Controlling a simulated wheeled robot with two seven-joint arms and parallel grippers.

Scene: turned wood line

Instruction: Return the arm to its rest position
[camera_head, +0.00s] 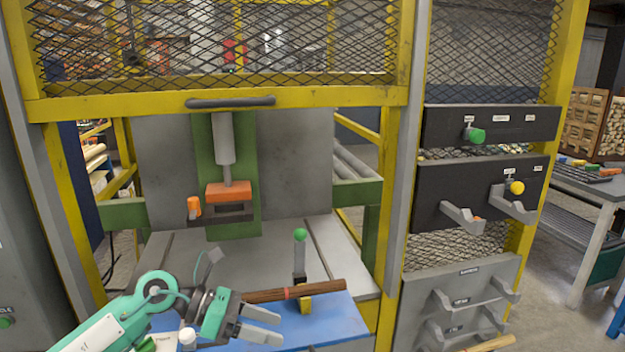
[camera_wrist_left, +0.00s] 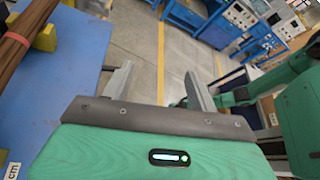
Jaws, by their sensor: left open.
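My left arm (camera_head: 105,325) is green and comes in from the lower left in the head view. Its left gripper (camera_head: 270,326) is over the front of the blue work surface (camera_head: 335,322), with its two grey fingers apart and nothing between them. In the left wrist view the two fingers (camera_wrist_left: 158,88) stand apart, with bare floor seen between them. A bundle of brown rods (camera_head: 320,288) with a red band lies behind the gripper, apart from it. My right gripper does not show in the head view.
A yellow frame with mesh (camera_head: 215,97) surrounds a press with an orange head (camera_head: 229,192). A green-topped lever (camera_head: 300,236) stands near the rods. Black panels with grey hooks (camera_head: 462,217) are at right. Blue benches (camera_wrist_left: 185,15) stand beyond clear floor in the wrist view.

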